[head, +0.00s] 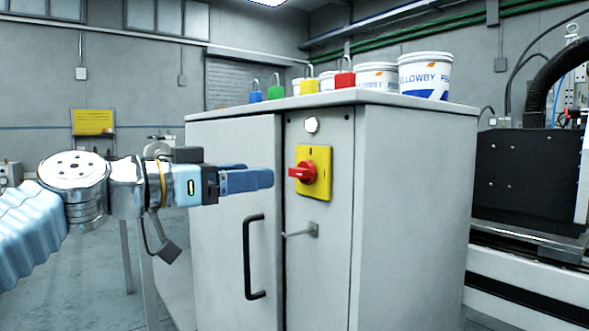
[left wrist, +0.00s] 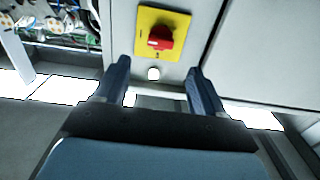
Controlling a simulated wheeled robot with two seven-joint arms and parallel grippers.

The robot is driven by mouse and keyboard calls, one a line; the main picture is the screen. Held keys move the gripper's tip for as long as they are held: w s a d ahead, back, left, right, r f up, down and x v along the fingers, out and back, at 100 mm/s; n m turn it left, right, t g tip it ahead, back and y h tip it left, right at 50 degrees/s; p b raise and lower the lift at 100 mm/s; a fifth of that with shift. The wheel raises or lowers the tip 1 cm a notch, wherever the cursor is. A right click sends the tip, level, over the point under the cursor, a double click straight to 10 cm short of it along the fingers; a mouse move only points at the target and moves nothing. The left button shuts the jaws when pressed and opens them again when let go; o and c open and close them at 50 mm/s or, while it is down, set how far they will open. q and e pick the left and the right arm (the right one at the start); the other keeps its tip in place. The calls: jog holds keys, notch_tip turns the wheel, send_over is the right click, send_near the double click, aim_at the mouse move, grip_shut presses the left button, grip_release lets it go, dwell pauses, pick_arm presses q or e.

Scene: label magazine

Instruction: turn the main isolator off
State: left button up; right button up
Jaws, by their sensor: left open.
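The main isolator is a red rotary handle (head: 304,172) on a yellow plate (head: 315,186), on the narrow front panel of a grey cabinet (head: 410,190). The handle lies roughly horizontal in the head view. In the left wrist view, the red handle (left wrist: 160,38) and yellow plate (left wrist: 163,17) show at the top, beyond the fingertips. My left gripper (head: 268,179) points at the handle from the left, close to it in the picture. Its two fingers (left wrist: 155,80) are apart with nothing between them. My right gripper is in neither view.
A round white lamp (head: 311,125) sits above the isolator. A small lever latch (head: 313,230) sticks out below it. The door has a black handle (head: 254,257). Coloured padlocks (head: 309,82) and white tubs (head: 424,75) stand on the cabinet top. Open floor lies to the left.

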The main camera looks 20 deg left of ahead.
aim_at(295, 171)
pick_arm(q)
jog(key=p+x, duration=0.1)
jog(key=x, duration=0.8)
jog(key=shift+c, duration=0.3)
jog(key=c, duration=1)
